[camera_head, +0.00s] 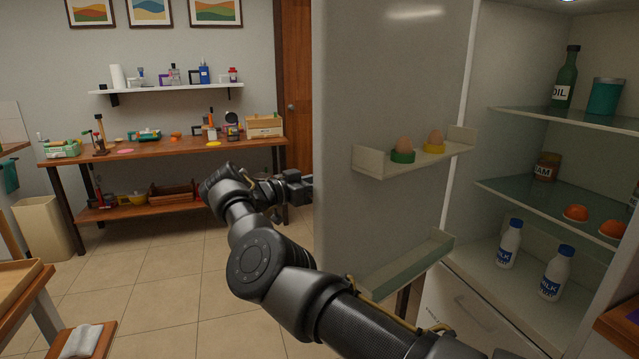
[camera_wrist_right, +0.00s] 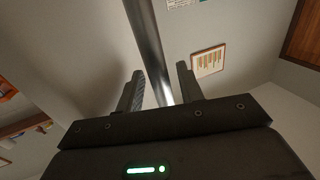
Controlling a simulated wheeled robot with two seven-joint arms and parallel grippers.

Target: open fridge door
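The fridge door (camera_head: 400,90) stands wide open in the head view, its inner side facing me. My right arm reaches up from the bottom, and its hand is at the door's free edge; the fingers are hidden behind the door there. In the right wrist view, the long metal door handle (camera_wrist_right: 147,35) runs between the two fingers of my right gripper (camera_wrist_right: 160,75). The fingers are apart, with a gap seen beside the bar, so the gripper looks open around the handle. My left gripper is in neither view.
The fridge interior shows glass shelves (camera_head: 555,191) with an oil bottle (camera_head: 567,80), a jam jar (camera_head: 546,167) and milk bottles (camera_head: 509,243). Two eggs in cups stand on the upper door rack (camera_head: 372,165). A cluttered workbench (camera_head: 170,149) is at the back left. The tiled floor between is clear.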

